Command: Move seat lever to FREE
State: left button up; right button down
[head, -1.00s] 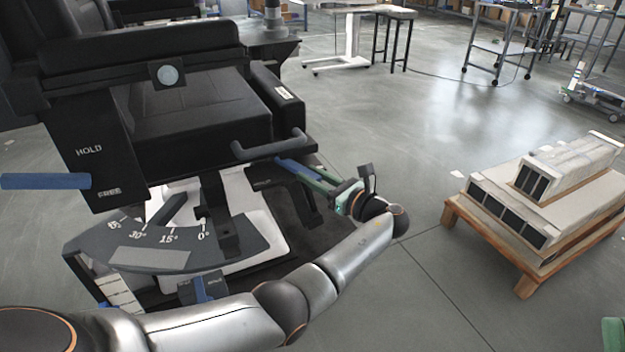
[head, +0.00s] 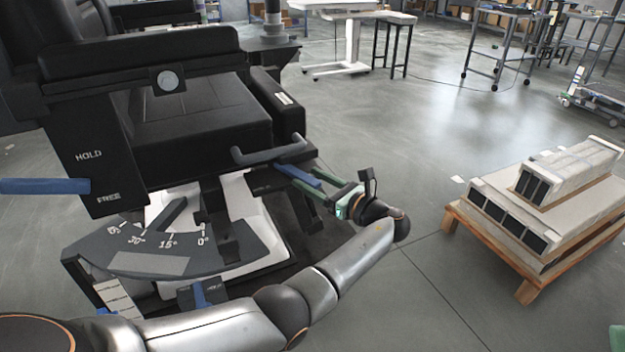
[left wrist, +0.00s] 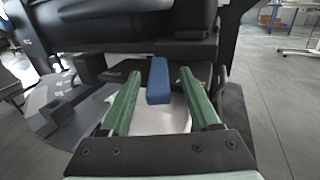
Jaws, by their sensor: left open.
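A blue lever handle (head: 298,175) sticks out from under the front right of the black seat (head: 205,125). My left gripper (head: 296,179) is open, its green fingers on either side of this handle. In the left wrist view the blue handle (left wrist: 159,84) lies between the fingers, with a visible gap on both sides. Another blue handle (head: 45,186) is at the left edge, beside a black panel (head: 92,175) lettered HOLD and FREE. Small lettering beside the handle at my gripper is too small to read. My right gripper is not in view.
A dark angle scale (head: 160,250) marked in degrees is below the seat, with a blue part (head: 204,292) under it. A grey bar (head: 270,150) is just above my left gripper. A wooden pallet with boxes (head: 525,285) stands right; the floor between is clear.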

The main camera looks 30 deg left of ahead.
pick_arm(q)
jog(key=shift+d, duration=0.1)
jog(key=shift+s+d, duration=0.1)
jog(key=shift+d, duration=0.25)
jog(key=d, duration=0.3)
jog(key=s+d, duration=0.1)
jog(key=d, duration=0.1)
jog(key=shift+p, duration=0.4)
jog(key=s+d, duration=0.1)
jog(key=d, duration=0.5)
jog(key=shift+s+d, duration=0.15)
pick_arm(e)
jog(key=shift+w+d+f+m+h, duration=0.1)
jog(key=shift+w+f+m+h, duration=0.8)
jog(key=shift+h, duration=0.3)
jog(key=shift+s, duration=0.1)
